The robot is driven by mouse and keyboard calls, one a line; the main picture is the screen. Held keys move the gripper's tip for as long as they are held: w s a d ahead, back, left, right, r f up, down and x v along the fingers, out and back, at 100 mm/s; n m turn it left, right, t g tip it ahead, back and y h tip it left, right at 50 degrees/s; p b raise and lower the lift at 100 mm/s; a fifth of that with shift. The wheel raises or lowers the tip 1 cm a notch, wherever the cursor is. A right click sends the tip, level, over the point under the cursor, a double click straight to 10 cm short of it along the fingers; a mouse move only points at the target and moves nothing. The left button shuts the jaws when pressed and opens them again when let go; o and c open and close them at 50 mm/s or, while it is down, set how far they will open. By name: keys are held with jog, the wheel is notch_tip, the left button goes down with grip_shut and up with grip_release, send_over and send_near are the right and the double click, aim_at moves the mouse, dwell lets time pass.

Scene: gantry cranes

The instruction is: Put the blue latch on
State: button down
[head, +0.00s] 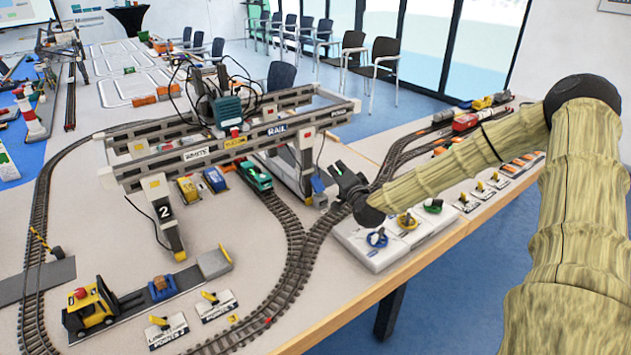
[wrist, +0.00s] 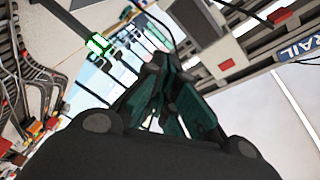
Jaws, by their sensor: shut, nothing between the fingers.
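A blue ring-shaped piece (head: 377,238), which looks like the blue latch, sits on the white box (head: 362,255) at the table's front edge in the head view. A yellow one (head: 407,221) and a green one (head: 433,206) are in line to its right. Another small blue part (head: 317,185) is by the right gantry leg. My gripper (head: 340,172) is above and to the left of the blue ring-shaped piece, apart from it, close to the gantry leg. In the wrist view my gripper (wrist: 160,100) has its dark fingers together, empty. The blue ring-shaped piece cannot be made out there.
The gantry crane (head: 235,140) with its RAIL sign stands left of my gripper; its beam also shows in the wrist view (wrist: 225,60). Curved track (head: 290,265) runs beneath. A yellow forklift (head: 92,307) is at front left. A red locomotive (head: 468,122) stands at the back right.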

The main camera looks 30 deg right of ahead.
aim_at(320, 180)
jog(key=shift+w+a+f+b, duration=0.2)
jog(key=shift+w+f+b, duration=2.8)
jog(key=shift+b, duration=0.5)
jog(key=shift+s, duration=0.1)
jog(key=shift+f, duration=0.2)
jog(key=shift+w+f+b, duration=0.15)
jog(key=shift+w+b, duration=0.15)
jog(key=shift+b, duration=0.15)
jog(key=shift+w+a+f+b, duration=0.15)
jog(key=shift+w+f+b, duration=1.2)
jog(key=shift+b, duration=0.35)
dwell(1.6)
jog(key=shift+s+r, duration=0.15)
